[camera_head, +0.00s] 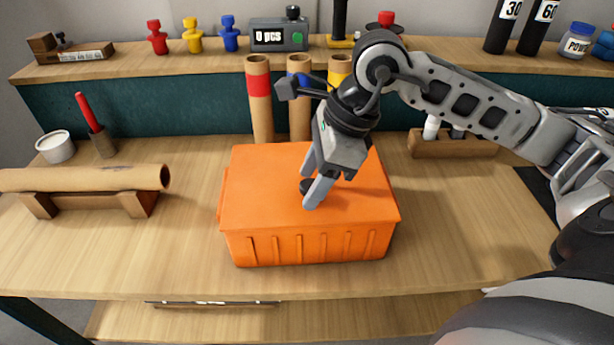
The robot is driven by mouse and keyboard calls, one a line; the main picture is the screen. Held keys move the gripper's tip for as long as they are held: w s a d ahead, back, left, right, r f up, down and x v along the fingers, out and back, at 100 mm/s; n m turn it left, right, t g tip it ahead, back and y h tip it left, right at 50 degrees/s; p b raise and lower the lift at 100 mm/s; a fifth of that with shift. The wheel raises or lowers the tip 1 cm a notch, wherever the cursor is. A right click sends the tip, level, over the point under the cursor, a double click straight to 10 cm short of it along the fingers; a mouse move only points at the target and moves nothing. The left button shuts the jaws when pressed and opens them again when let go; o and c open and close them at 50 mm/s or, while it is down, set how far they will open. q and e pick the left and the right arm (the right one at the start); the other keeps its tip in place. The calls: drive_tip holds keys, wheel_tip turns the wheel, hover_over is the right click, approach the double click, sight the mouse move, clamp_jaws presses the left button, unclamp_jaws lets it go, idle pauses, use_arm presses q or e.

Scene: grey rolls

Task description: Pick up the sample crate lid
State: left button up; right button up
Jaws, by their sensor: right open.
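An orange sample crate (310,245) stands in the middle of the wooden workbench. Its flat orange lid (258,185) lies on top and covers it. A small dark knob (306,187) sits near the middle of the lid. My right gripper (312,187) comes down from the upper right with its fingers open around or beside the knob; one finger partly hides it. I cannot tell whether the fingers touch the knob. My left gripper does not show.
A brown tube (85,179) rests on a wooden cradle at the left, near a white cup (56,147) and a red stick (88,113). Upright tubes with coloured bands (258,100) stand behind the crate. A wooden holder (455,145) stands at the right. The bench front is clear.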

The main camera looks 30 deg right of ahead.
clamp_jaws()
drive_tip(key=shift+r, duration=0.15)
